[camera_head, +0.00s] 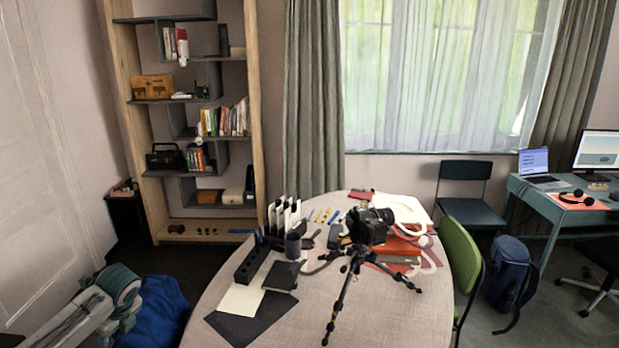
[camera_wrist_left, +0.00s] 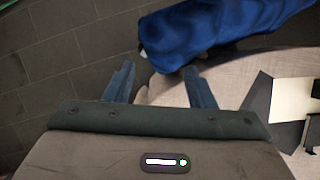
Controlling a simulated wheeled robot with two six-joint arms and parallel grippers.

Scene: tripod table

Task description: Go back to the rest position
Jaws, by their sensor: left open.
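My left arm comes in at the lower left of the head view, beside the round table (camera_head: 380,310); its gripper is not clearly seen there. In the left wrist view my left gripper (camera_wrist_left: 159,68) has its two blue fingers wide apart, with nothing between them. The fingers are near the table's edge, with dark floor beyond. My right arm and gripper are in neither view.
A blue bag (camera_head: 165,312) lies right beside my left arm. A tripod (camera_head: 347,285) with a black camera (camera_head: 371,226), a black holder (camera_head: 251,262) and papers (camera_head: 242,299) are on the table. A green chair (camera_head: 460,255) stands at its right.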

